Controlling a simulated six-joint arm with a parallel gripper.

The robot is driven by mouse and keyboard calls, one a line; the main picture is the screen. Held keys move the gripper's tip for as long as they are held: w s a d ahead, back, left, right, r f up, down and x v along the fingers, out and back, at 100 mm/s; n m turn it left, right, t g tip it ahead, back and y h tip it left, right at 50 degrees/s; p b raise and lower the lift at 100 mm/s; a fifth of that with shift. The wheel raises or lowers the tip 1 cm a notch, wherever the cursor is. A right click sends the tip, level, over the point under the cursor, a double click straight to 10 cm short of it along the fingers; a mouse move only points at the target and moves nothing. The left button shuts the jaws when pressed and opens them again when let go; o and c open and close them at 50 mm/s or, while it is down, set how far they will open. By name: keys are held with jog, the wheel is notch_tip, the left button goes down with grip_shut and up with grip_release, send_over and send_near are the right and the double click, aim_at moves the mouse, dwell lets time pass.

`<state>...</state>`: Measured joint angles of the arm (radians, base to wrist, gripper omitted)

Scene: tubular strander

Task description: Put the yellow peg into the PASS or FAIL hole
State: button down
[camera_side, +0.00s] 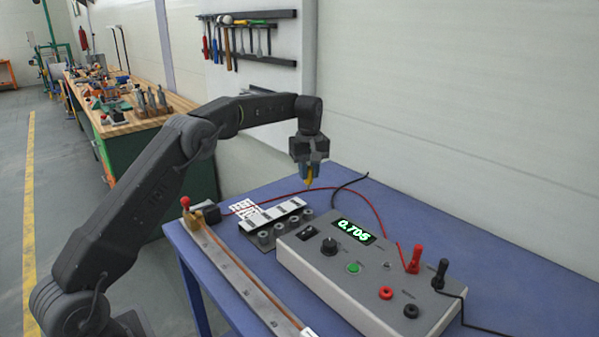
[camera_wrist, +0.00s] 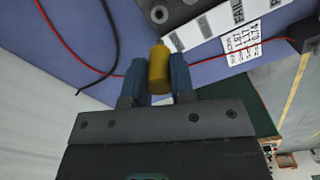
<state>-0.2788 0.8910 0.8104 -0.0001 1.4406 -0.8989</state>
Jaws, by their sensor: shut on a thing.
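My gripper (camera_side: 309,174) is shut on the yellow peg (camera_side: 310,178) and holds it above the blue table, near the back end of the hole block. In the wrist view the yellow peg (camera_wrist: 159,70) stands between the two blue fingertips of my gripper (camera_wrist: 160,76). The hole block (camera_side: 272,226) is grey, with several round sockets along its front and white labels behind them. In the wrist view its edge (camera_wrist: 184,14) shows at the top, with one round socket (camera_wrist: 159,14) just beyond the peg and a FAIL label (camera_wrist: 236,10). The peg appears apart from the block.
A grey meter box (camera_side: 350,275) reading 0.705 stands at the right with red and black plugs. A red wire (camera_side: 375,212) and a black wire (camera_side: 350,181) lie behind the block. A long ruler bar (camera_side: 235,270) lies at left. A printed card (camera_side: 243,208) lies beside the block.

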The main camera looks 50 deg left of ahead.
aim_at(309, 182)
dwell(0.4)
jog(key=shift+f, duration=3)
jog(key=shift+f, duration=1.6)
jog(key=c, duration=0.9)
grip_release()
